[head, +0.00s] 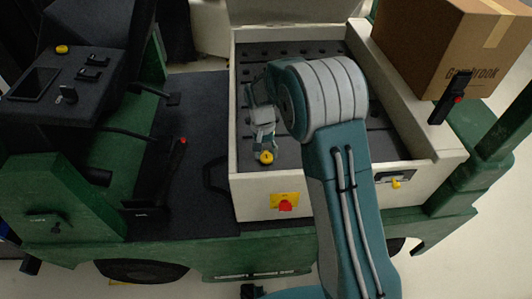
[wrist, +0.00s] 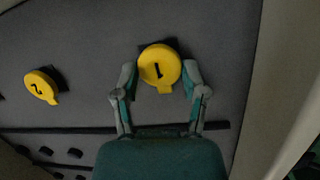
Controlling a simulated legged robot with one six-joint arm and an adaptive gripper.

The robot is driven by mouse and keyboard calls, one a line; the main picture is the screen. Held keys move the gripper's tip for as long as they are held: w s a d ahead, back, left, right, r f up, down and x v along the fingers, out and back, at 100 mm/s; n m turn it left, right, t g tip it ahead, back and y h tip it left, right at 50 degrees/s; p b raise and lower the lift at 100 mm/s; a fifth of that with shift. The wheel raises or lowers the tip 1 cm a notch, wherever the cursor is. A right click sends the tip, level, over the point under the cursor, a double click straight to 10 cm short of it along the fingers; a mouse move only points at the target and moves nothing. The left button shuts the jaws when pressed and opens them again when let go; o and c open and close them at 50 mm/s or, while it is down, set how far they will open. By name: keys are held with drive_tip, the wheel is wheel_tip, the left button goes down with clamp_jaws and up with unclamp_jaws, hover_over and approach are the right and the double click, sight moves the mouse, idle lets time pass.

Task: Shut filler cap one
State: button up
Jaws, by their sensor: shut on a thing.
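Filler cap one (wrist: 158,62) is a round yellow cap marked "1" with a small tab, over a dark base on a grey surface in the wrist view. In the head view a yellow cap (head: 266,158) shows at my gripper (head: 264,150), just inside the cart's near wall. In the wrist view my gripper (wrist: 160,80) has one finger on each side of cap one and is shut on it. The tab points toward my palm. I cannot tell whether the cap is fully seated. A second yellow cap, marked "2" (wrist: 40,86), sits to the left.
The pale cart wall (wrist: 283,80) rises at the right in the wrist view. In the head view a red knob on a yellow plate (head: 285,203) is on the cart's front. A cardboard box (head: 450,45) stands at the right. My arm hides part of the cart's bed.

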drive_tip(key=shift+f+g, duration=0.25)
drive_tip(key=shift+g, duration=0.35)
drive_tip(key=o, duration=1.1)
drive_tip(key=shift+o, duration=0.2)
drive_tip(key=shift+r, duration=0.1)
drive_tip(key=v, duration=1.2)
drive_tip(key=shift+a, duration=0.15)
